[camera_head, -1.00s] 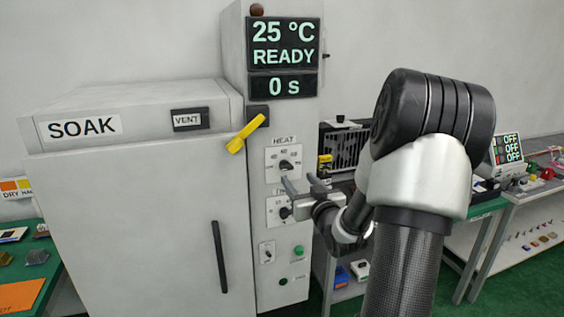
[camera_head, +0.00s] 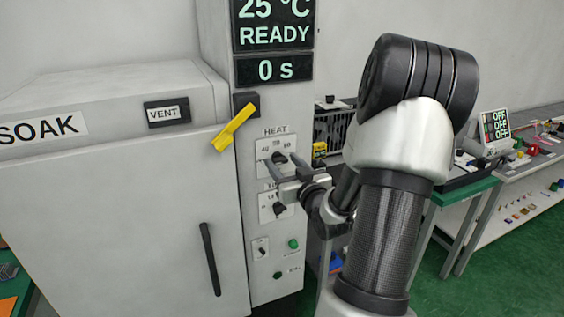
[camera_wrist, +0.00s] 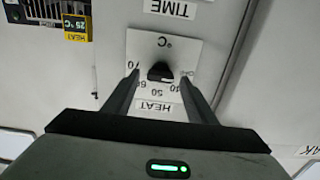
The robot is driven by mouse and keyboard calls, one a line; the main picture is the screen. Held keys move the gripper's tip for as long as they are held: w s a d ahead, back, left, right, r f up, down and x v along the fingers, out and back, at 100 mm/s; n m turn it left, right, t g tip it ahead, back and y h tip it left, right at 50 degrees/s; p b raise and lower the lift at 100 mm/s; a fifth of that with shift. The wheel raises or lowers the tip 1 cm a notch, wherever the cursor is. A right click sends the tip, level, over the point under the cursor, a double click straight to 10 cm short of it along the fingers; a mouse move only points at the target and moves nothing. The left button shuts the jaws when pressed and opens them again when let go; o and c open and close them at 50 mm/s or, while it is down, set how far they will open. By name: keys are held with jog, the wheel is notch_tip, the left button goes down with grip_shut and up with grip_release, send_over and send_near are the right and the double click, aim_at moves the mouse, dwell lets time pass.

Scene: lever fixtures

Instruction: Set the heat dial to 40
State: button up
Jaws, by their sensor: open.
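The heat dial (camera_head: 278,157) is a black knob on a white plate under the HEAT label, on the front of the grey oven's control column. In the wrist view the dial (camera_wrist: 160,71) appears upside down, with HEAT below it and several numbers around it, including 40, 50 and 60. My gripper (camera_head: 282,161) is open in front of the dial. In the wrist view its two fingers (camera_wrist: 160,77) stand one on each side of the knob, with visible gaps. I cannot tell exactly which mark the knob points at. The display (camera_head: 273,37) reads 25 °C and READY.
A second dial (camera_head: 279,208) sits just below, near my gripper. A yellow lever (camera_head: 234,124) sticks out at the upper left. The oven door has a black handle (camera_head: 211,259).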

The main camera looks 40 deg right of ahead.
jog(key=c, duration=1.1)
jog(key=m, duration=0.4)
jog(key=shift+d+r, duration=0.1)
jog(key=m+p, duration=0.1)
jog(key=m, duration=0.3)
jog(key=shift+m, duration=0.5)
